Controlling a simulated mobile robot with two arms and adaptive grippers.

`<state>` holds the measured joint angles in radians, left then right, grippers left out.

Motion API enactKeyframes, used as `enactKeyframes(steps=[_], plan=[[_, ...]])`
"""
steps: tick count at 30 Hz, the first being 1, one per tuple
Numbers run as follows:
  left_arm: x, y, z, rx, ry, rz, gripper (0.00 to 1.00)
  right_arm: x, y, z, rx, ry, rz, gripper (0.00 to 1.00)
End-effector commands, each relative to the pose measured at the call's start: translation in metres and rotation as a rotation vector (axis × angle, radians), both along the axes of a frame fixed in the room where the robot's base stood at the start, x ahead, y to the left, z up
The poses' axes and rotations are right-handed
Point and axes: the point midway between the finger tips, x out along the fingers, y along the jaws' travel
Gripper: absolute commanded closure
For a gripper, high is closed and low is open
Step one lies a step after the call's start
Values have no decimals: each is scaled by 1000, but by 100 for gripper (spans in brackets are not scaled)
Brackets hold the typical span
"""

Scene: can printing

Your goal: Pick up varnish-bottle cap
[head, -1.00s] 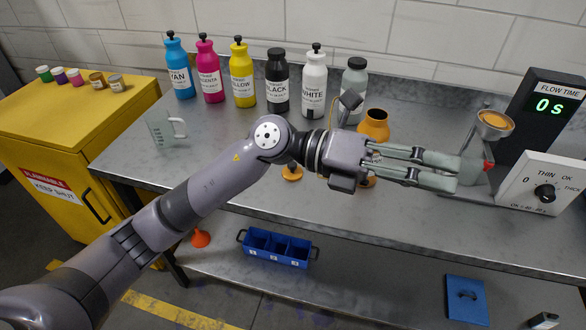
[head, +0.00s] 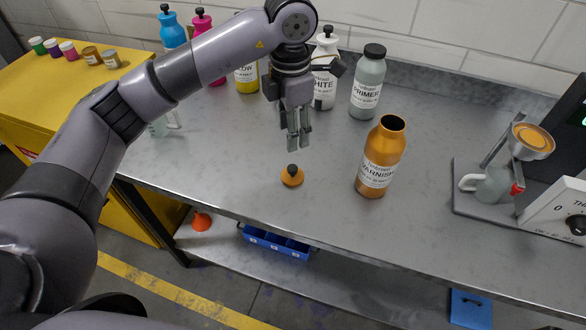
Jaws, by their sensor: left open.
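The varnish-bottle cap (head: 292,177) is an orange disc with a dark knob on top. It sits on the grey metal bench near the front edge. The orange varnish bottle (head: 380,160) stands uncapped to its right, with its mouth open. My left gripper (head: 299,145) points down above and slightly behind the cap, apart from it. Its fingers are open with a narrow gap and hold nothing. My right gripper is not in the picture.
The primer bottle (head: 368,85) and white bottle (head: 325,75) stand at the back, with other colour bottles partly behind my arm. A viscosity cup stand with a grey mug (head: 489,185) is at right. The bench (head: 330,215) around the cap is clear.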

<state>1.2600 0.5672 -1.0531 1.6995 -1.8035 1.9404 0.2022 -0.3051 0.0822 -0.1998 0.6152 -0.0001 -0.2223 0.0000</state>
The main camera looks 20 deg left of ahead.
Motion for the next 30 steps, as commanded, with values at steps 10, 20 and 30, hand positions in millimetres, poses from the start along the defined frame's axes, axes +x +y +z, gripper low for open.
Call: enactKeyframes(steps=[10, 20, 30], plan=[[0, -1, -63, -3, 3, -1, 56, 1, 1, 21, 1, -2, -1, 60], [2, -1, -92, -2, 5, 0, 56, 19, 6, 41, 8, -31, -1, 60], [4, -1, -124, -3, 0, -3, 56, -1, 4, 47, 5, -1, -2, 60]])
